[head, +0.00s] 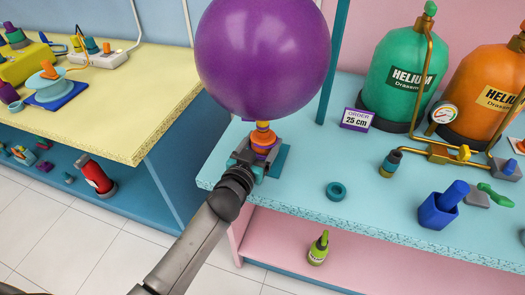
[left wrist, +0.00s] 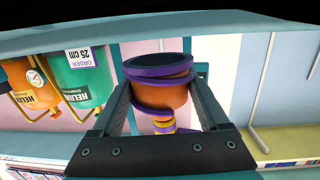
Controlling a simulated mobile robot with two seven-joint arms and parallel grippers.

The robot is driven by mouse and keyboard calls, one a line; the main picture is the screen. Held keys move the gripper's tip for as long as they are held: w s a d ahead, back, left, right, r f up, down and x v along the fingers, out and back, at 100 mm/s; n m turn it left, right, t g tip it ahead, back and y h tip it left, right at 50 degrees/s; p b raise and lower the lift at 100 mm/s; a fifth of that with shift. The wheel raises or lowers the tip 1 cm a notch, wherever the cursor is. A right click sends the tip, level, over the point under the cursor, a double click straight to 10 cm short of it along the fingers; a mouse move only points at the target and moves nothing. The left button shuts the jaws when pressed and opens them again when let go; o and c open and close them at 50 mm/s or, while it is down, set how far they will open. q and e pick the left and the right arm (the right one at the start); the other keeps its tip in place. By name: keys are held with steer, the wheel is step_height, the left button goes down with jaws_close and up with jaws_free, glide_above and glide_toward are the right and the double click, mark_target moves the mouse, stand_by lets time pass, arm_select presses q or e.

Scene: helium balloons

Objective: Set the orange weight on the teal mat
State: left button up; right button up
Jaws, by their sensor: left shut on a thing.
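The orange weight (head: 264,141) has purple bands and sits under a large purple balloon (head: 262,55). My left gripper (head: 262,152) is shut on the weight near the left corner of the light-blue counter. In the left wrist view the weight (left wrist: 162,96) is between the two fingers (left wrist: 160,92). The teal mat (head: 281,161) shows in part beside and below the gripper, which hides the rest. Whether the weight touches the mat or hangs just above it, I cannot tell. My right gripper is not in view.
On the light-blue counter (head: 300,212) stand a teal ring (head: 336,191), a blue cup (head: 438,208), an order card (head: 357,119), a green tank (head: 405,75) and an orange tank (head: 485,95). A teal post (head: 333,65) rises behind the balloon. A yellow table (head: 120,120) is at left.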

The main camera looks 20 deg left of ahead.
arm_select(q)
steer(key=shift+f, duration=1)
steer(key=shift+b, duration=0.3)
steer(key=shift+f, duration=0.25)
steer(key=o, duration=1.3)
steer(key=shift+r, duration=0.1)
steer(key=shift+s+r, duration=0.1)
steer(key=shift+r, duration=0.05)
steer(key=s, duration=0.4)
steer(key=s+r+p, duration=0.1)
steer(key=s, duration=0.2)
steer(key=s+a, duration=0.1)
steer(key=s, duration=0.3)
steer(key=shift+s+r+p, duration=0.15)
steer(key=shift+s+p, duration=0.15)
steer(key=shift+s, duration=0.05)
